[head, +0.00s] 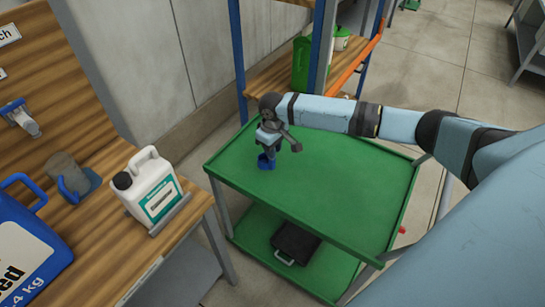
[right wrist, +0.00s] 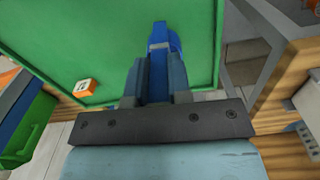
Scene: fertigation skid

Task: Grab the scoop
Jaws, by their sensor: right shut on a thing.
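My right gripper (head: 268,152) is over the far left part of the green cart's top (head: 330,195). It is shut on a blue thing, which looks like the scoop (head: 266,163). In the right wrist view, the blue scoop (right wrist: 165,36) sticks out beyond the fingertips of my right gripper (right wrist: 161,62), with the green cart top behind it. Part of the scoop is hidden between the fingers. I cannot tell whether it touches the cart top. My left gripper is not in view.
A wooden bench at left holds a white jug (head: 150,190), a large blue container (head: 28,245) and a grey cylinder (head: 64,170) by a blue holder. A black case (head: 296,242) lies on the cart's lower shelf. An orange-and-white block (right wrist: 84,88) shows in the wrist view. Shelving stands behind.

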